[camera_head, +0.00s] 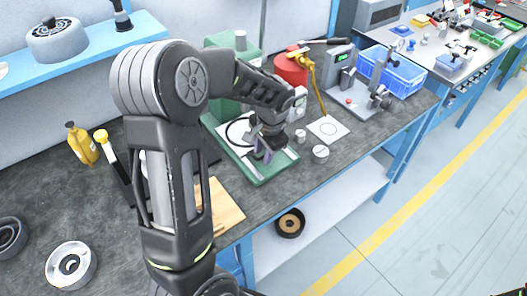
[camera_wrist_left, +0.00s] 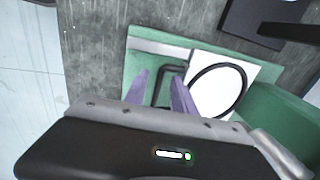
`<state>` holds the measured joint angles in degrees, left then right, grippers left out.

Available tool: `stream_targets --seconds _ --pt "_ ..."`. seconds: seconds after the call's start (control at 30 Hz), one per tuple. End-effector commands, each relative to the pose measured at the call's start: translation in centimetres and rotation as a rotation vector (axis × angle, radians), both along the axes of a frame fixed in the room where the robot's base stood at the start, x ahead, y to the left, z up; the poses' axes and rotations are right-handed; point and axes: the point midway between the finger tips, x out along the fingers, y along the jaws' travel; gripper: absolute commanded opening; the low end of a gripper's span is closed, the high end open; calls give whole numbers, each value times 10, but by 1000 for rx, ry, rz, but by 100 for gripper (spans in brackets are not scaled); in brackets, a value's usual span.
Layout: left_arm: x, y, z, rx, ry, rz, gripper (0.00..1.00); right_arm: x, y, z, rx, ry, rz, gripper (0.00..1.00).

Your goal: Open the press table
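The press is green, with a tall body (camera_head: 219,62) and a flat base (camera_head: 278,170) on the bench. In the left wrist view, the base (camera_wrist_left: 135,68) carries a white table plate (camera_wrist_left: 248,72) with a black ring on it. A dark bent handle (camera_wrist_left: 172,69) sits beside the plate's left edge. My left gripper (camera_head: 262,154) is low over the front of the base. Its purple fingers (camera_wrist_left: 162,78) are apart, with part of the handle showing between them. Contact with the handle cannot be told.
A red cylinder (camera_head: 290,70), a white card with a circle (camera_head: 328,130) and small white cylinders (camera_head: 320,153) are right of the press. A blue crate (camera_head: 402,78) stands farther right. A wooden board (camera_head: 222,205) and yellow bottle (camera_head: 80,143) are left.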

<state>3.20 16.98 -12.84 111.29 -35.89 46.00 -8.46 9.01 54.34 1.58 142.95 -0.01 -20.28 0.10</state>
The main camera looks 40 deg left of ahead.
Motion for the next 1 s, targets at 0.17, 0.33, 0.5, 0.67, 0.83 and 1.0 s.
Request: stream_targets --seconds 0.17,0.33,0.5,0.67,0.83,1.0 --pt "0 0 0 0 0 0 17 0 0 0 0 0 0 65" --pt "0 0 0 0 0 0 3 0 0 0 0 0 0 65" --pt "0 0 0 0 0 0 0 0 0 0 0 0 0 65" --pt "0 0 1 0 0 0 0 0 0 0 0 0 0 65" --pt "0 0 1 0 0 0 0 0 0 0 0 0 0 65" --pt "0 0 1 0 -1 0 0 0 0 0 0 0 0 65"
